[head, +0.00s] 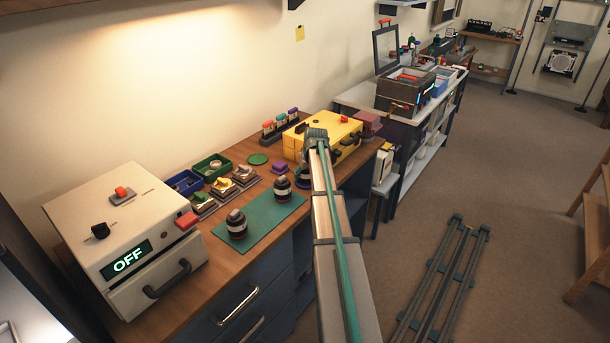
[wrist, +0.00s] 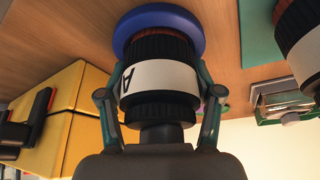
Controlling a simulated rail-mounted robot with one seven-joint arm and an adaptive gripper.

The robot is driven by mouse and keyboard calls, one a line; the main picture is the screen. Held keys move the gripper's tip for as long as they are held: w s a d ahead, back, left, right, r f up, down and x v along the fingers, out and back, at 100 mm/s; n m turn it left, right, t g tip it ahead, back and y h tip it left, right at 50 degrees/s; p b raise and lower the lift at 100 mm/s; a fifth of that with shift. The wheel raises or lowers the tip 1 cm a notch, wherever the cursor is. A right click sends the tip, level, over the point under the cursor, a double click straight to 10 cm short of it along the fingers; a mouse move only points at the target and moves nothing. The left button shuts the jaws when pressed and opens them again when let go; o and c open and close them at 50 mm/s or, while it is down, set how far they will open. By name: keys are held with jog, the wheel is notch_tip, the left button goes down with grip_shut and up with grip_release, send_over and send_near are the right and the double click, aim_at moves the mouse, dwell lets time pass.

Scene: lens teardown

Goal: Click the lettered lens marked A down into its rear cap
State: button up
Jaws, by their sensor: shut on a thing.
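The lens marked A (wrist: 160,80) is black with a white band bearing the letter, in the wrist view. My gripper (wrist: 164,92) is shut on it, a finger on each side. The lens's far end is at a round blue cap (wrist: 158,19) on the wooden bench, lined up over it; I cannot tell whether it is fully seated. In the head view my arm hides most of the lens, and a bit of the blue cap (head: 302,185) shows beside the arm.
Two other lenses (head: 237,223) (head: 282,188) stand on the green mat (head: 262,229). A yellow case (head: 296,141) is close behind my gripper. A white machine (head: 126,240) reading OFF, small bins and switch-like blocks line the bench's left.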

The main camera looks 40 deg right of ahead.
jog(key=shift+r, duration=0.1)
jog(key=shift+r+p, duration=1.45)
jog(key=shift+r, duration=1.45)
